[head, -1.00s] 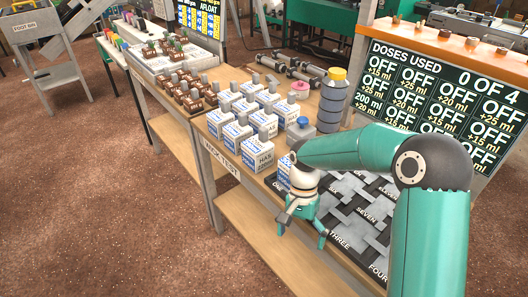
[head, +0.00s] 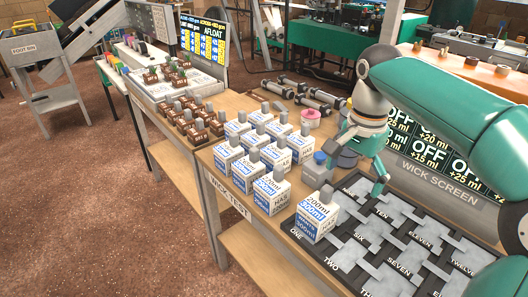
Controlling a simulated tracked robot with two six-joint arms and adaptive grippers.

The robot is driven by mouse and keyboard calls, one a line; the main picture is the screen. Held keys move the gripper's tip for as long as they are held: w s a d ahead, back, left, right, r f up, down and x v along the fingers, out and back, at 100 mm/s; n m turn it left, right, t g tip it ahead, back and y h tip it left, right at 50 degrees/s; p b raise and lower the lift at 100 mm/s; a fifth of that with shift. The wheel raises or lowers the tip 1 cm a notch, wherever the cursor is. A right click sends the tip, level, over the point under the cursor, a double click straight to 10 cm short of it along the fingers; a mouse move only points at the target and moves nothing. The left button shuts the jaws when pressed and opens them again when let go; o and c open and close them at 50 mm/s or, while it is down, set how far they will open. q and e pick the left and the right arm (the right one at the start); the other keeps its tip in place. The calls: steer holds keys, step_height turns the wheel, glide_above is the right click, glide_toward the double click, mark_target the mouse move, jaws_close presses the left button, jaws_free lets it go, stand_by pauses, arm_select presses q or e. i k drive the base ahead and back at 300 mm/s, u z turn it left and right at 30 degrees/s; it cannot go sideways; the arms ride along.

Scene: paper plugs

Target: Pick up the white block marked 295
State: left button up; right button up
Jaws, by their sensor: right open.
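Several white blocks with blue and black lettering stand on the wooden table in rows. One nearer block (head: 272,193) has small print, and I cannot make out 295 on any block. A separate white block (head: 317,218), showing 200ml and 300ml, stands at the near left corner of the dark mat (head: 345,262). My right gripper (head: 357,168) is open, with its teal fingers pointing down beyond that block and above the table's right part. It holds nothing that I can see. My left gripper is not in view.
A grey block with a blue cap (head: 319,166) stands just left of my right gripper. A pink-topped pot (head: 311,117) and metal cylinders (head: 315,96) lie behind. Brown blocks (head: 190,122) fill the left. A board (head: 440,180) reading WICK SCREEN stands at right.

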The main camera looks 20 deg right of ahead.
mark_target(276, 153)
steer(key=i, duration=1.1)
steer(key=z, duration=0.05)
